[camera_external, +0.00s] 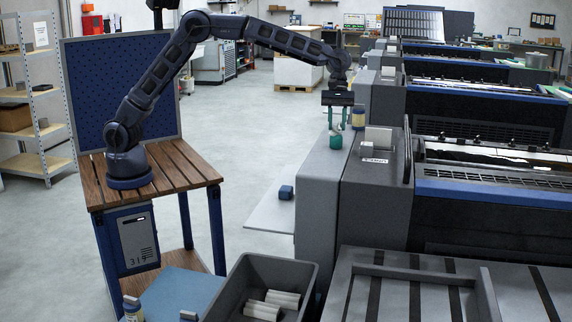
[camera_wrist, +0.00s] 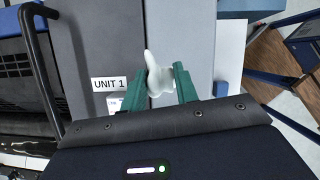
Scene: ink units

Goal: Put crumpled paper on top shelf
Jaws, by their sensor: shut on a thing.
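My gripper (camera_external: 338,118) is above the grey surface of the nearest press unit in the external view, its green fingers pointing down. In the wrist view my gripper (camera_wrist: 157,76) has both green fingers on either side of a white, irregular piece, the crumpled paper (camera_wrist: 157,73), and is shut on it. The paper is hard to make out in the external view.
A green container (camera_external: 336,141) and a jar with a yellow label (camera_external: 360,119) stand near my gripper. A blue block (camera_external: 286,192) sits on a low ledge. A dark bin (camera_external: 237,300) holds white rolls. Open floor lies between the slatted table (camera_external: 190,168) and the press.

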